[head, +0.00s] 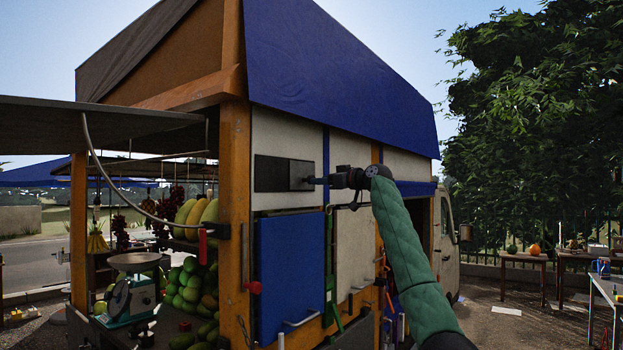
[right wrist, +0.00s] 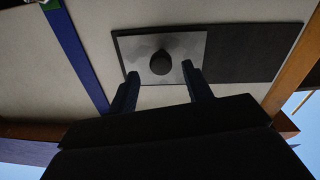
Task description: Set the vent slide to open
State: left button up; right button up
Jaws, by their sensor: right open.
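The vent slide (head: 302,175) is a grey plate at the right end of a dark rectangular vent frame (head: 270,174) on the truck's cream side wall. In the right wrist view the slide (right wrist: 190,50) bears a round black knob (right wrist: 160,62), and the dark part of the vent (right wrist: 255,50) lies to its right. My right gripper (head: 314,181) is open and points left at the slide. Its two fingertips lie on either side of the knob in the wrist view; I cannot tell whether they touch it. My left gripper is not in view.
A blue panel (head: 290,275) with a handle is below the vent. An orange post (head: 236,160) stands to its left, and a blue awning (head: 335,75) slopes above. Fruit and a scale (head: 132,295) fill the stall at left.

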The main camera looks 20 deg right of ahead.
jog(key=shift+p+x, duration=1.55)
jog(key=shift+x, duration=1.15)
grip_shut()
jog(key=shift+s, duration=0.1)
